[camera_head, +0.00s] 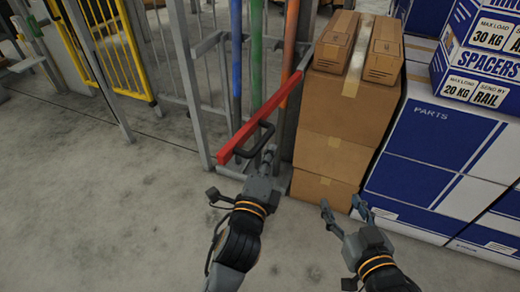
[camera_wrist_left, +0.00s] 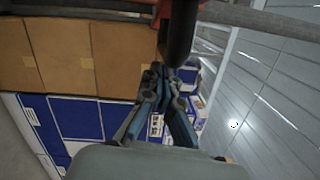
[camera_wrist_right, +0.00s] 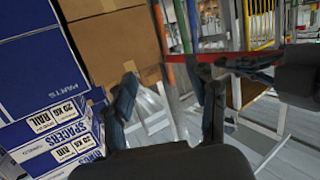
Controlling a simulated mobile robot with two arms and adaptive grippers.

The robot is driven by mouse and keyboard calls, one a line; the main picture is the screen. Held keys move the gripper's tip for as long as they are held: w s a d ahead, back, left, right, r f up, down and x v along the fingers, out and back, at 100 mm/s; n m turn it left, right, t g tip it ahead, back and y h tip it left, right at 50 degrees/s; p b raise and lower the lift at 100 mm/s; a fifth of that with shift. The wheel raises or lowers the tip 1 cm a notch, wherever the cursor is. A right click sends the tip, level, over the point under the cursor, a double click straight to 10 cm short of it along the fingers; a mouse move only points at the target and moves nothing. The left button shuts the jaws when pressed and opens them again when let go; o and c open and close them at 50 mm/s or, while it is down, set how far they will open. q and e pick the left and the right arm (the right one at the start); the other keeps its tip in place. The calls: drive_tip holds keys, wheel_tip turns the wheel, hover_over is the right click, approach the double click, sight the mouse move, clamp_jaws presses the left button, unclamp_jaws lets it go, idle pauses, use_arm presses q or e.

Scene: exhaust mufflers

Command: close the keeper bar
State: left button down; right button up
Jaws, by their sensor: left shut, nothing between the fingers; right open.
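The red keeper bar (camera_head: 270,108) runs slantwise across the grey rack (camera_head: 190,75), its near end close to a front post. I cannot tell whether that end touches the post. A black handle (camera_head: 243,153) sticks out from the bar. My left gripper (camera_head: 269,152) is shut and empty, its fingertips at the handle; in the left wrist view its fingers (camera_wrist_left: 168,72) are just below the dark handle (camera_wrist_left: 181,35). Contact is unclear. My right gripper (camera_head: 343,207) is open and empty, low in front of the cartons. The bar (camera_wrist_right: 232,57) also shows in the right wrist view.
Blue (camera_head: 236,60), green (camera_head: 256,50) and orange (camera_head: 290,50) tubes stand in the rack. Brown cartons (camera_head: 340,120) are stacked right of it, with blue and white boxes (camera_head: 430,140) beyond. A yellow gate (camera_head: 105,45) is at the back left. Front-left floor is clear.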

drive_tip(key=shift+w+a+r, duration=0.15)
drive_tip(key=shift+a+r, duration=0.05)
drive_tip(key=shift+r, duration=0.05)
drive_tip(key=shift+f, duration=0.1)
